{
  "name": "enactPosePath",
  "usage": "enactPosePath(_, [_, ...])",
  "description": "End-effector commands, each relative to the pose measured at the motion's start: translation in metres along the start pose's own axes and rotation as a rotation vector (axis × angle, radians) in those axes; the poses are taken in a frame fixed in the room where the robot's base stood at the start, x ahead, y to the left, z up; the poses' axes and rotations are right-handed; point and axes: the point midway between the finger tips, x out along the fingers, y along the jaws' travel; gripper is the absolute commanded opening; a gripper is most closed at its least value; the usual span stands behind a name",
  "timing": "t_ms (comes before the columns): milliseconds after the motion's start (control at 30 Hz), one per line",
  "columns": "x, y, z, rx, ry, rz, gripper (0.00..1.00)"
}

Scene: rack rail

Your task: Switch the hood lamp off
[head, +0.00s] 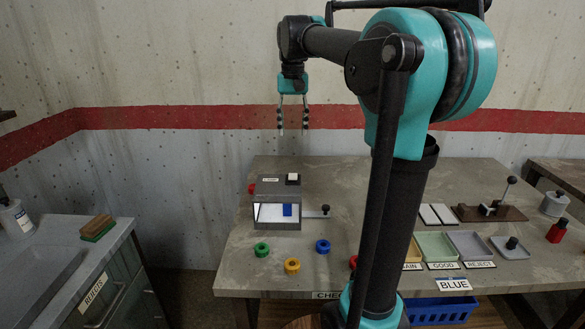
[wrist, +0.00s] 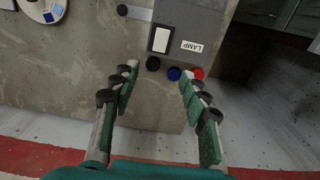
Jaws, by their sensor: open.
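The hood (head: 262,193) is a dark grey box on the bench, and its open front shows a bright white inside. On its top is a switch with a white rocker (head: 292,178) in a black frame. In the wrist view the switch (wrist: 161,39) sits beside a label reading LAMP (wrist: 192,46), near the hood's edge. My gripper (head: 292,127) is open and empty, fingers pointing down, well above the hood in the head view. In the wrist view my gripper (wrist: 158,80) has its fingertips apart, with the switch beyond them. Nothing hides the switch.
Black (wrist: 153,63), blue (wrist: 174,74) and red (wrist: 198,73) round parts lie beside the hood. A blue piece (head: 287,210) is at the hood's opening. Green (head: 262,249), yellow (head: 292,266) and blue (head: 323,246) rings lie in front. Trays (head: 436,246) stand right.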

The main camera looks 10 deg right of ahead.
Motion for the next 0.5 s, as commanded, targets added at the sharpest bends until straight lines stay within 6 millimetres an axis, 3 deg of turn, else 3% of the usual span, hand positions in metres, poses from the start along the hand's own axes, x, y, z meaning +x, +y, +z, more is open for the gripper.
enactPosePath(500, [0.103, 0.0, -0.001, 0.0, 0.001, 0.0, 0.45])
